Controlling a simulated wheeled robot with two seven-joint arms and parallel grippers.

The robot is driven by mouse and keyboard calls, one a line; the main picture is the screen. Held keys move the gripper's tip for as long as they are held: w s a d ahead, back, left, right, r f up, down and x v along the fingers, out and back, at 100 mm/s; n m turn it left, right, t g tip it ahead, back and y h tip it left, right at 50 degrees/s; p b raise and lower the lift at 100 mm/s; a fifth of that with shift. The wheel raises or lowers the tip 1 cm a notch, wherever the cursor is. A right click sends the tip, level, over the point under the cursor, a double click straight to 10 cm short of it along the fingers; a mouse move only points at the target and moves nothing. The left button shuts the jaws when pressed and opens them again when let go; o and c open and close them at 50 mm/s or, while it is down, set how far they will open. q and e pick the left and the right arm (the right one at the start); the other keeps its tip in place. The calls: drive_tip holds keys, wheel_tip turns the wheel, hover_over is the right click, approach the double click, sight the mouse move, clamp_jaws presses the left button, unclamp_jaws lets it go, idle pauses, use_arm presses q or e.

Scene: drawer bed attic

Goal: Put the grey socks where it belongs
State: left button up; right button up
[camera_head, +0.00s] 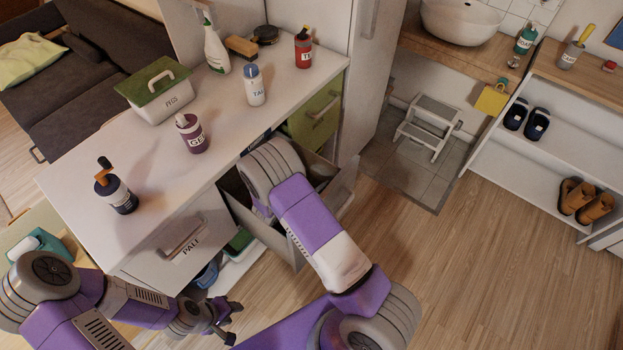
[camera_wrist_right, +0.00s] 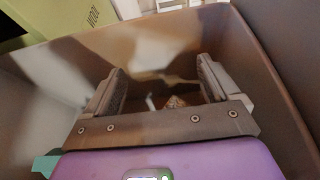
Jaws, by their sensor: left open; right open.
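I cannot make out the grey socks in either view. An open grey drawer (camera_head: 343,190) sticks out of the white cabinet, and my right arm reaches down into it. My right gripper (camera_wrist_right: 160,82) is open inside the drawer, whose wall (camera_wrist_right: 285,70) shows in the right wrist view. A small brownish patterned thing (camera_wrist_right: 175,102) and a pale thing beside it lie between and beyond the fingers, too dim to name. In the head view the right gripper is hidden by its own arm. My left gripper (camera_head: 226,322) is open and empty, low in front of the cabinet.
The white countertop (camera_head: 150,150) holds several bottles and a lidded box (camera_head: 160,90). A closed drawer labelled PALI (camera_head: 185,245) and a green drawer (camera_head: 315,115) flank the open one. A step stool (camera_head: 428,125) and shoe shelf (camera_head: 540,160) stand right. The right floor is clear.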

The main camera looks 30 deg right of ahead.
drive_tip(key=p+v, duration=0.2)
drive_tip(key=v, duration=1)
drive_tip(key=shift+r+p, duration=0.2)
drive_tip(key=shift+p, duration=0.15)
drive_tip(key=shift+s, duration=0.1)
